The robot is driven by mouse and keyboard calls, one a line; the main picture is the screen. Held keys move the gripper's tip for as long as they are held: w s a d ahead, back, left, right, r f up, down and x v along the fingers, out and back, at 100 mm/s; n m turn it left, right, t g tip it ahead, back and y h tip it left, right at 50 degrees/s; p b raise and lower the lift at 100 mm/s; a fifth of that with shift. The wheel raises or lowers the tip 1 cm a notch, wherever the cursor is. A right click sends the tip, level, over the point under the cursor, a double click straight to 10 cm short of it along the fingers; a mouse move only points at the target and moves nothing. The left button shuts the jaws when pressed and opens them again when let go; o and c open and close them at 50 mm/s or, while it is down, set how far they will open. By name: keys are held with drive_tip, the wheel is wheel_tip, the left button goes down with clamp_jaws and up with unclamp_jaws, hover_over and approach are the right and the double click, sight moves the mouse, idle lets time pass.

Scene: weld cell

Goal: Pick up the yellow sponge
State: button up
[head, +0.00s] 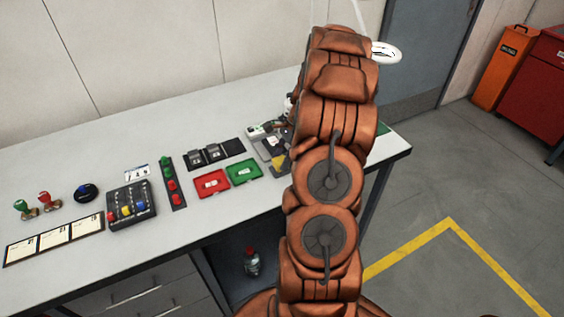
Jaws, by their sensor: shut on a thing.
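My orange arm rises through the middle of the head view and covers the right part of the workbench. My gripper is not seen; it is hidden behind my own arm. A small yellow patch (278,160) shows on a grey surface at the left edge of my arm. It is too small and too covered to tell whether it is the yellow sponge. No other piece that could be the sponge shows.
The workbench (130,118) holds a red tray (211,183), a green tray (243,172), a button box (131,205), a strip of red and green knobs (172,181) and stamps (46,201). Its back left is clear. A bottle (252,262) stands below. Open floor lies right.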

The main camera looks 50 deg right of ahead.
drive_tip(key=shift+r+b, duration=0.45)
drive_tip(key=shift+r, duration=0.25)
drive_tip(key=shift+s+r, duration=0.1)
drive_tip(key=shift+r, duration=0.3)
drive_tip(key=s+a+b, duration=0.2)
drive_tip(key=s+a, duration=0.1)
drive_tip(key=s, duration=0.4)
drive_tip(key=s+a+r+b, duration=0.1)
drive_tip(key=s+a+b, duration=0.2)
drive_tip(key=s, duration=0.4)
drive_tip(key=shift+s+a+r, duration=0.15)
drive_tip(key=shift+s+r, duration=0.1)
drive_tip(key=shift+r, duration=0.05)
drive_tip(key=shift+o, duration=1.4)
drive_tip(key=c, duration=0.5)
